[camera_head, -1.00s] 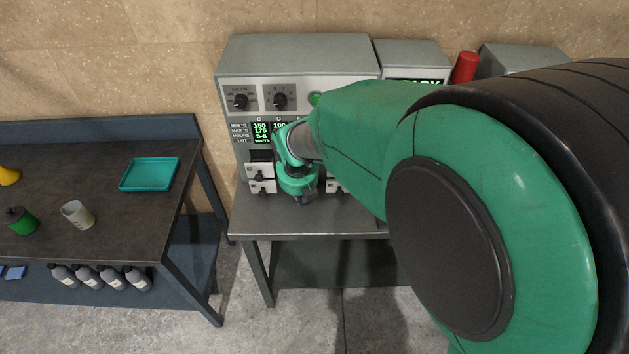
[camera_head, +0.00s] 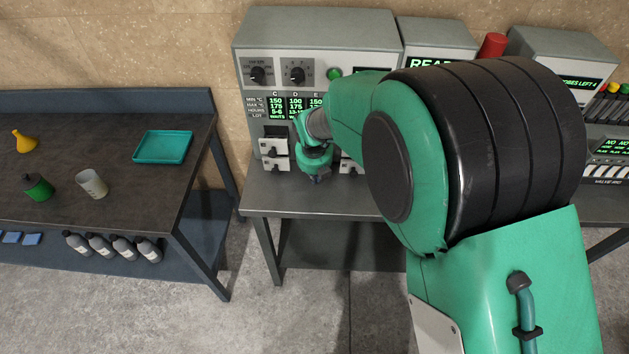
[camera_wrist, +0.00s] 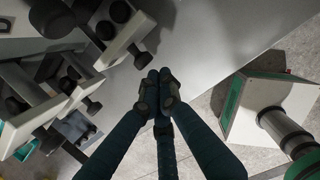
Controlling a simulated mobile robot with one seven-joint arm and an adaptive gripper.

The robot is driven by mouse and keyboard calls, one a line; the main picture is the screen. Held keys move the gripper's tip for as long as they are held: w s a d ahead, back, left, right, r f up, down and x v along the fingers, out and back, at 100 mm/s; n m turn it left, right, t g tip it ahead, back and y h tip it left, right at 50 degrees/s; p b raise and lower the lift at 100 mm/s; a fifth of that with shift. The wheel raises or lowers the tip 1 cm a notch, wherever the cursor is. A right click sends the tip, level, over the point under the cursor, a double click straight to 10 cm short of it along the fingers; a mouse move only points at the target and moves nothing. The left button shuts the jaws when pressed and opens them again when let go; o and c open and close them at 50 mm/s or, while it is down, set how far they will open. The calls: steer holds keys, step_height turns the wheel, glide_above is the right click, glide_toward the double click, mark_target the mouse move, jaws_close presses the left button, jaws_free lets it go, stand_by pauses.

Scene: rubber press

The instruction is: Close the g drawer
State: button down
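The grey press machine (camera_head: 316,45) stands on a metal table, with small white drawers with black knobs low on its front. Two drawers (camera_head: 274,155) show left of my gripper, and part of another (camera_head: 350,166) shows to its right. I cannot read which one is g. My gripper (camera_head: 318,180) is low in front of the drawers, partly hidden by my wrist. In the wrist view my gripper's dark fingers (camera_wrist: 157,93) meet at the tips with nothing visible between them. Drawer fronts with knobs (camera_wrist: 122,38) stick out left of the fingertips, apart from them.
The metal table (camera_head: 300,203) has bare surface in front of the machine. A dark workbench (camera_head: 110,180) at left holds a teal tray (camera_head: 163,147), a beaker (camera_head: 92,183), a green container (camera_head: 38,187) and a yellow funnel (camera_head: 24,141). My arm covers the table's middle.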

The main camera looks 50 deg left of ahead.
steer(key=shift+w, duration=0.1)
stand_by(0.3)
steer(key=shift+w+a+p, duration=1.3)
steer(key=shift+w+a, duration=1.05)
steer(key=shift+a, duration=0.05)
steer(key=shift+s, duration=0.1)
steer(key=shift+s+d+r, duration=0.1)
steer(key=shift+s+d, duration=0.3)
steer(key=shift+d, duration=0.05)
steer(key=shift+s+d+r+p, duration=0.2)
steer(key=shift+s+d+p, duration=0.1)
steer(key=shift+s+d, duration=0.25)
steer(key=shift+s+d+r+p, duration=0.2)
steer(key=shift+s+d+p, duration=0.05)
steer(key=shift+s+d, duration=0.25)
steer(key=v, duration=0.9)
steer(key=shift+p, duration=0.4)
steer(key=shift+w+r, duration=0.15)
steer(key=shift+r, duration=0.05)
